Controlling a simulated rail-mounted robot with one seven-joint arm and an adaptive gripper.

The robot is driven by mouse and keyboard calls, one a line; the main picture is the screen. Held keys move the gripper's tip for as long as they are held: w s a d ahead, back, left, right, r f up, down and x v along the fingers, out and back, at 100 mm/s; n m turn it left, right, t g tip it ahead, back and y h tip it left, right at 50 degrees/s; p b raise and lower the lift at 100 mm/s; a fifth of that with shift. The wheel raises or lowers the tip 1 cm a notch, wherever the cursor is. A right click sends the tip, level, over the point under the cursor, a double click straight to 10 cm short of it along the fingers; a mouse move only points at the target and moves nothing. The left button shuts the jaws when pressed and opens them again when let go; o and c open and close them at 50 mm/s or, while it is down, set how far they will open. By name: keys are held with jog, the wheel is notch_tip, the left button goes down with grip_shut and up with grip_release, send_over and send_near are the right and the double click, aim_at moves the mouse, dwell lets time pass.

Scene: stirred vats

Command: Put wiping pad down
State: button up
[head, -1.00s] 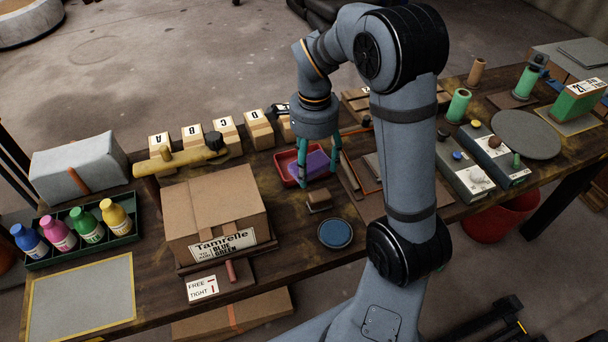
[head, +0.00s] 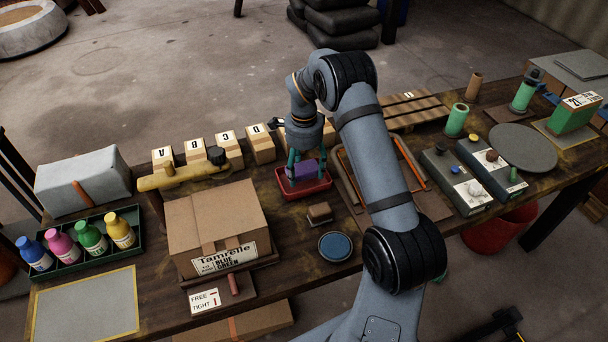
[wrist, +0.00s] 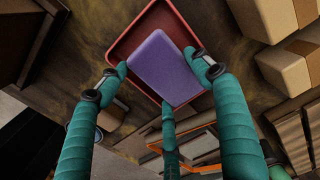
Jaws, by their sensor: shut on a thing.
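The wiping pad is a purple block (head: 305,171). My gripper (head: 306,169) has green fingers and is shut on the pad, over the red tray (head: 304,190). In the wrist view the purple pad (wrist: 162,66) sits between the gripper fingers (wrist: 165,78), with the red tray (wrist: 122,48) behind it. I cannot tell whether the pad touches the tray floor.
A brown block (head: 320,212) and a round blue dish (head: 335,246) stand in front of the tray. A large carton (head: 215,225) is to the left. Lettered boxes (head: 261,143) stand behind. An orange-edged frame (head: 409,162) lies to the right.

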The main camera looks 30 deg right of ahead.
aim_at(304, 171)
jog(key=shift+f, duration=1.5)
jog(key=shift+f, duration=0.2)
jog(key=o, duration=0.8)
jog(key=shift+r, duration=0.1)
jog(key=shift+r+p, duration=0.3)
jog(key=shift+p, duration=0.05)
notch_tip(304, 171, up, 12)
jog(key=shift+f+b, duration=0.2)
jog(key=shift+b, duration=0.4)
